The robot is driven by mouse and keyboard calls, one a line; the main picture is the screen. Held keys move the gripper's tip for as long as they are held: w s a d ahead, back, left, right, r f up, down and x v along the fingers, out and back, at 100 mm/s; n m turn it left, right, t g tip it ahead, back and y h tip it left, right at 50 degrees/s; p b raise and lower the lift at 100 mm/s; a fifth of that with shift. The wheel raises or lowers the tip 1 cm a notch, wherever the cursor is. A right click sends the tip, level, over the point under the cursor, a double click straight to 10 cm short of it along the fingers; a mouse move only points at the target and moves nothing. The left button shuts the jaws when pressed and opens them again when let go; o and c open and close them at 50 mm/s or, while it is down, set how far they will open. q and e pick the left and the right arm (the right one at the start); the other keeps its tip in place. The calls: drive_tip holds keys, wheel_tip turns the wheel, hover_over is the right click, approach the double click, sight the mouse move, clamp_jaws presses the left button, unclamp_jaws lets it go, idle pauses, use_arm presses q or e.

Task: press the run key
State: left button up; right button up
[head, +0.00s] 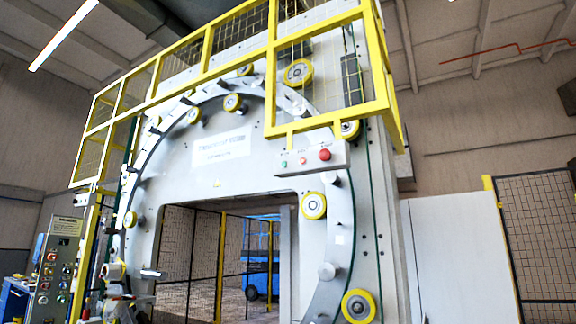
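A light grey button box (345,157) hangs under the yellow guard frame on the machine front. It carries a small green key (284,164), a small red key (302,161) and a larger red mushroom button (324,154). A grey control cabinet (52,270) with several coloured buttons stands at the lower left. The lettering on both is too small to read, so I cannot tell which key is the run key. Neither of my grippers can be made out.
The large white ring machine (222,165) with yellow rollers fills the middle. Yellow guard rails (215,65) cross its upper front. Pale jointed parts (115,270) at the lower left are unclear. A blue vehicle (262,270) shows through the opening. Mesh fencing (540,240) stands at right.

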use_arm(q)
drive_tip(key=shift+c, duration=0.3)
clamp_jaws()
idle(1.7)
